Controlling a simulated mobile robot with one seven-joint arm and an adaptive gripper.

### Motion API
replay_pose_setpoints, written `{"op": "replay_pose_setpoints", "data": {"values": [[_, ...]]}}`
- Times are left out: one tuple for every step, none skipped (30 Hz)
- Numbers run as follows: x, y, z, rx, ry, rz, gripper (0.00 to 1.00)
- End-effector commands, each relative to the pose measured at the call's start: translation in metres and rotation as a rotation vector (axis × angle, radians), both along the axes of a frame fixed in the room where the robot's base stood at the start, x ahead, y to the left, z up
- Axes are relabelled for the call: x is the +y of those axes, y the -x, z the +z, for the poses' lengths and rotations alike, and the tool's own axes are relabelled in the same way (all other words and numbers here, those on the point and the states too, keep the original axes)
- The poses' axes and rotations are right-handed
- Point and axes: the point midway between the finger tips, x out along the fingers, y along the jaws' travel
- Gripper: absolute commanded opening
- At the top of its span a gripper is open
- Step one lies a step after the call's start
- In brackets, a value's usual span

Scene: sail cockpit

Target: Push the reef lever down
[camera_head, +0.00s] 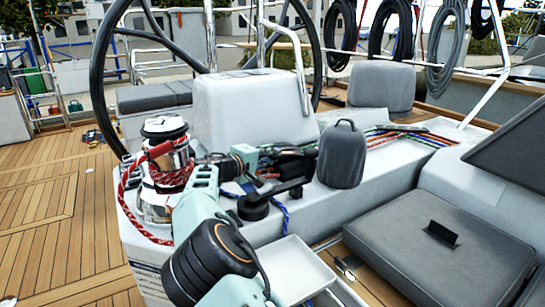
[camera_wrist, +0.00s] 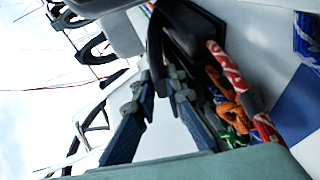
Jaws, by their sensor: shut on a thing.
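A black lever (camera_wrist: 155,45), which I take to be the reef lever, rises from a black clutch body (camera_wrist: 195,28) in the wrist view. My gripper (camera_wrist: 160,82) has a fingertip on each side of the lever's end and is shut on it. In the head view my gripper (camera_head: 284,160) is over the dark clutch gear on the white cockpit console (camera_head: 330,205). There the gripper and other dark parts hide most of the lever, and I cannot tell its angle.
A chrome winch (camera_head: 163,160) with red rope stands left of my gripper. A grey bag-like object (camera_head: 342,155) stands close on the right. A black handle (camera_head: 278,198) lies in front. Coloured ropes (camera_head: 410,137) run along the console. A white tray (camera_head: 283,268) is nearer.

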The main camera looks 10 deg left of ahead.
Motion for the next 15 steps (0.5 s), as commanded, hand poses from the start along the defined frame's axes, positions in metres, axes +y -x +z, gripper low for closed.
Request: {"op": "replay_pose_setpoints", "data": {"values": [[-0.0030,-0.0004,0.0000,0.000,0.001,-0.006,0.00],[-0.0031,-0.0003,0.0000,0.000,0.001,-0.006,0.00],[-0.0031,-0.0004,0.0000,0.000,0.001,-0.006,0.00],[-0.0031,-0.0004,0.0001,0.000,0.001,-0.006,0.00],[-0.0031,-0.0004,0.0001,0.000,0.001,-0.006,0.14],[-0.0030,-0.0005,0.0001,0.000,0.001,-0.006,0.19],[-0.0029,-0.0004,0.0001,0.000,0.001,-0.006,0.22],[-0.0027,-0.0005,0.0002,0.000,0.001,-0.005,0.25],[-0.0025,-0.0005,0.0002,0.000,0.001,-0.005,0.29],[-0.0023,-0.0005,0.0002,0.000,0.001,-0.004,0.29],[-0.0022,-0.0004,0.0003,0.000,0.001,-0.004,0.29],[-0.0019,-0.0004,0.0003,0.000,0.001,-0.003,0.29],[-0.0017,-0.0004,0.0003,0.000,0.001,-0.003,0.29],[-0.0016,-0.0003,0.0003,0.000,0.001,-0.003,0.29],[-0.0014,-0.0003,0.0003,-0.001,0.001,-0.002,0.29]]}}
